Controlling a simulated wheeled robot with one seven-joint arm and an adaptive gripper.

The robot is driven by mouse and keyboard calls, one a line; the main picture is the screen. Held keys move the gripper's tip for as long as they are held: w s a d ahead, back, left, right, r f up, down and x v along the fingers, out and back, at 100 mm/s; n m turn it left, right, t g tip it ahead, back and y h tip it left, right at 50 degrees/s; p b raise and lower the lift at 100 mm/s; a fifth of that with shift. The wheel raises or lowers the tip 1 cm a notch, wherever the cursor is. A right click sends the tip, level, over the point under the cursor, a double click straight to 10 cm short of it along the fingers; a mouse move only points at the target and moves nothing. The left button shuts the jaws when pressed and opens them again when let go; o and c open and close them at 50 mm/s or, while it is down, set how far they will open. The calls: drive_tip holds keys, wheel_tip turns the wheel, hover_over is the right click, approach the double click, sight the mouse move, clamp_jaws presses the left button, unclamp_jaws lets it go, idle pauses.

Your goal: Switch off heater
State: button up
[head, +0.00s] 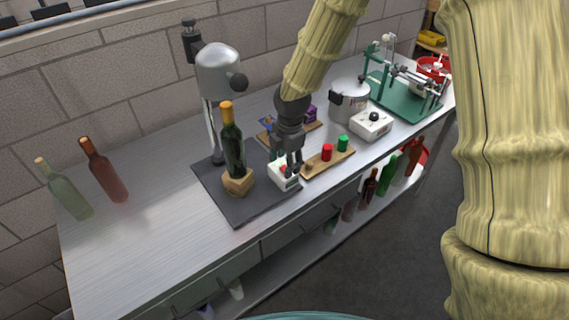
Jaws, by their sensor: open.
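A heater-like device with a silver dome head (219,72) on a metal post stands on a dark base plate (240,212). A dark green bottle (232,150) with an orange top stands in a wooden block (238,182) below the head. A small white switch box (290,184) with something red on top sits at the plate's right side. My gripper (285,166) is open and points down right over this box. Its fingers hide part of the box top, and I cannot tell whether they touch it or what position the switch is in.
A wooden tray (316,168) with a red cap (327,152) and a green cap (343,143) lies close right of my gripper. A metal pot (349,100) and a white box with a black knob (371,124) stand behind. The bench's left is mostly clear beyond two bottles.

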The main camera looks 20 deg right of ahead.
drive_tip(key=shift+w+f, duration=0.15)
drive_tip(key=shift+f, duration=1)
drive_tip(key=shift+c, duration=0.4)
